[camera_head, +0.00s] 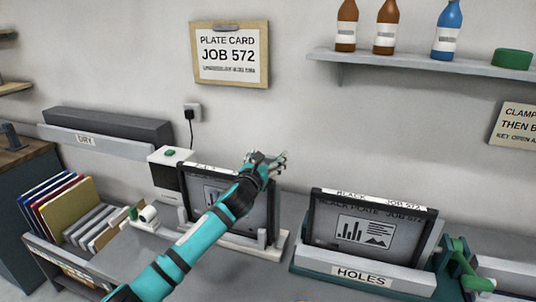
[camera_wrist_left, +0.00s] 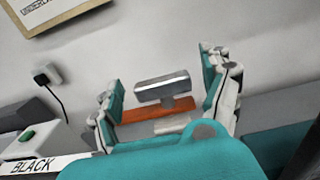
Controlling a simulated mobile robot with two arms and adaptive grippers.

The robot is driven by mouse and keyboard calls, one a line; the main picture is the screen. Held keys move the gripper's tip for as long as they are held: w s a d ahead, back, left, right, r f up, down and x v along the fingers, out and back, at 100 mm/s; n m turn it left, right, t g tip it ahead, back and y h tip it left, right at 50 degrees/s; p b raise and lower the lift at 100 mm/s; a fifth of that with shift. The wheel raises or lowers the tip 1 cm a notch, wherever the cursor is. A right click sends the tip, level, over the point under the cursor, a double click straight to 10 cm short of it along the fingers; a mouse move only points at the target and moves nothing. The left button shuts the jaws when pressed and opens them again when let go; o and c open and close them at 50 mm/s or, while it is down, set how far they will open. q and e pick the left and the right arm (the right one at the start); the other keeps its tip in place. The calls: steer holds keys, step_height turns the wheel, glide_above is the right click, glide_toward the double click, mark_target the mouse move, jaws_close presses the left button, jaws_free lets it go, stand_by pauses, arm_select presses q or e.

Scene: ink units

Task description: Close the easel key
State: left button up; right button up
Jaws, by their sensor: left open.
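My left gripper (camera_head: 268,160) is open in the head view, above the top edge of the left framed plate (camera_head: 250,205). In the left wrist view its spread fingers (camera_wrist_left: 162,72) stand either side of a grey metal T-shaped handle (camera_wrist_left: 163,88) on an orange-red base (camera_wrist_left: 155,123). This handle looks like the easel key. The fingers appear apart from it, with a gap on both sides. In the head view I cannot make out the handle; my gripper and the plate are in front of that area. My right gripper is not in view.
A second framed plate (camera_head: 372,228) stands in a holder marked HOLES (camera_head: 365,277), with a green lever (camera_head: 462,262) at its right. A box with a green button (camera_head: 170,154) stands left of the first plate. A shelf (camera_head: 420,65) holds bottles.

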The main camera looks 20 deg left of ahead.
arm_select(q)
steer(key=shift+w, duration=0.45)
jaws_close()
stand_by(0.4)
